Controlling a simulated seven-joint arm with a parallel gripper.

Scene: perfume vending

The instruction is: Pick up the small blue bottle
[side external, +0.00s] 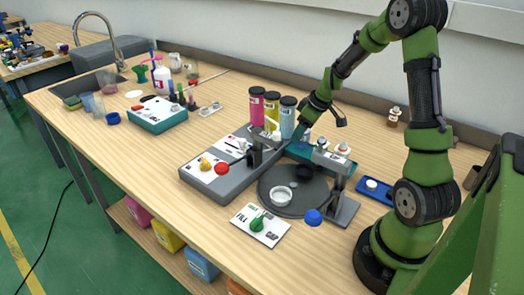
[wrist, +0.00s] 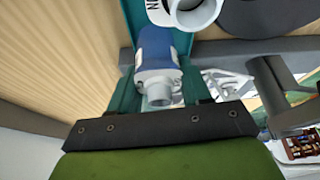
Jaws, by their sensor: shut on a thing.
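The small blue bottle (wrist: 157,50) shows in the wrist view between the two teal fingers of my gripper (wrist: 158,85), with its pale neck toward the camera. My gripper is shut on it. In the side external view my gripper (side external: 302,128) is low at the back of the teal rack (side external: 312,154), and the bottle is too small and hidden to make out clearly. A white bottle (wrist: 190,10) with dark lettering stands just beyond the blue one. I cannot tell whether the blue bottle still touches the rack.
Three tall canisters, pink (side external: 257,106), yellow (side external: 271,108) and light blue (side external: 288,117), stand close left of my gripper. A round dark plate (side external: 292,208) with a white cup lies in front. A blue tray (side external: 374,190) lies to the right.

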